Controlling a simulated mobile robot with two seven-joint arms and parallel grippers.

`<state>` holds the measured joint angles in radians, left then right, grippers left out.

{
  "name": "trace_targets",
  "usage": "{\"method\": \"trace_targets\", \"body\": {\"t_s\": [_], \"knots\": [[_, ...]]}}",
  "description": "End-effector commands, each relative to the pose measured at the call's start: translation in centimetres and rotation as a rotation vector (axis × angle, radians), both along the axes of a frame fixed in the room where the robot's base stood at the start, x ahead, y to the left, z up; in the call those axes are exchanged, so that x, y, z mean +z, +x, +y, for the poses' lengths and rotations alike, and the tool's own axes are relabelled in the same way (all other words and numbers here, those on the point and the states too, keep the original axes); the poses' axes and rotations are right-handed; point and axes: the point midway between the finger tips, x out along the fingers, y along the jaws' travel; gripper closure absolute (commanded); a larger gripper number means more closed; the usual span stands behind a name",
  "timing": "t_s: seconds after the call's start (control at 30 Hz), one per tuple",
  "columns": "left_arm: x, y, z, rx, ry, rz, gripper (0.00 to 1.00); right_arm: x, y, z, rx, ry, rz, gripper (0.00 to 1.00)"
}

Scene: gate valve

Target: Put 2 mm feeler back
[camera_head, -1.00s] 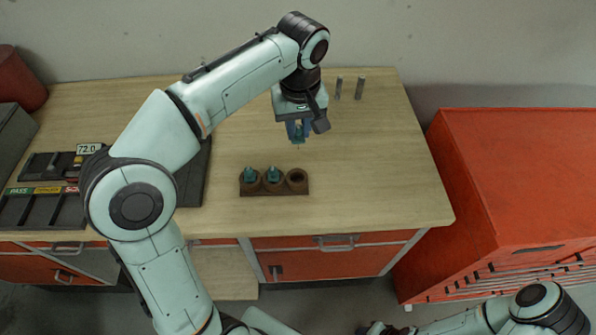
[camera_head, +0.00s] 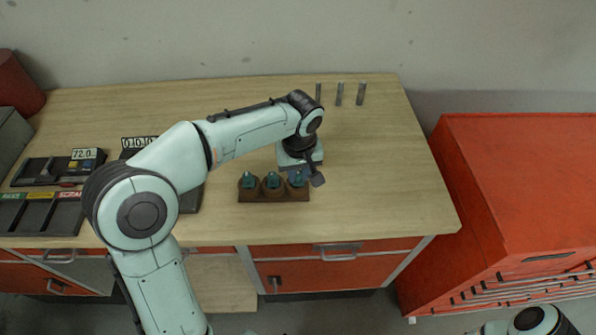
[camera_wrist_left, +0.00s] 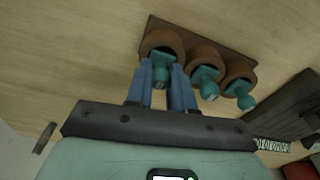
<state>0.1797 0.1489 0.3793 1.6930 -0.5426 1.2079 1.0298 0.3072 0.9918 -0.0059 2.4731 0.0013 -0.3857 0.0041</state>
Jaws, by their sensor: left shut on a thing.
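A brown wooden rack (camera_head: 275,197) with three round cups stands near the front of the bench. Two teal-headed feelers, one in the left cup (camera_head: 249,182) and one in the middle cup (camera_head: 272,181), stand in it. My left gripper (camera_head: 298,177) is over the right cup, shut on a third teal feeler (camera_wrist_left: 161,74). In the left wrist view the blue fingers (camera_wrist_left: 164,88) flank its head, and it lines up with the end cup (camera_wrist_left: 160,38) of the rack. How deep it sits is hidden. Its size marking is unreadable. My right gripper is out of view.
Several metal pins (camera_head: 340,94) stand at the back of the bench. A gauge reading 72.0 (camera_head: 84,155), another display (camera_head: 139,142) and the sorting trays (camera_head: 40,215) are at left. A red cabinet (camera_head: 530,190) stands at right. The bench right of the rack is clear.

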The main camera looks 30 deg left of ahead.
Motion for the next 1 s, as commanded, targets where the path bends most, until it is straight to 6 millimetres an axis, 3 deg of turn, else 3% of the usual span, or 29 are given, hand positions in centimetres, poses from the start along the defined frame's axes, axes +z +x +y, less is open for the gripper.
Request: {"method": "trace_targets", "body": {"t_s": [0.23,0.27,0.3,0.33,0.73,1.0], "knots": [[-0.4,0.0,0.0,0.000,0.000,0.000,1.00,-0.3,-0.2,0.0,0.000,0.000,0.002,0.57],[-0.4,0.0,0.0,0.000,0.000,0.000,0.71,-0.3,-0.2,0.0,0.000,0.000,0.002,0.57],[-0.3,0.0,0.0,0.000,0.000,0.000,0.58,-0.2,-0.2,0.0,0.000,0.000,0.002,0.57],[-0.3,0.0,0.0,0.000,0.000,0.000,0.52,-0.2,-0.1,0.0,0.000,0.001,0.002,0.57],[0.7,0.1,0.0,0.001,0.000,-0.004,0.52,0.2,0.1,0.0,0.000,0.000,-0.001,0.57],[6.1,-0.3,-0.4,0.000,-0.001,-0.007,0.52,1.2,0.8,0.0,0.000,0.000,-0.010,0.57]]}}
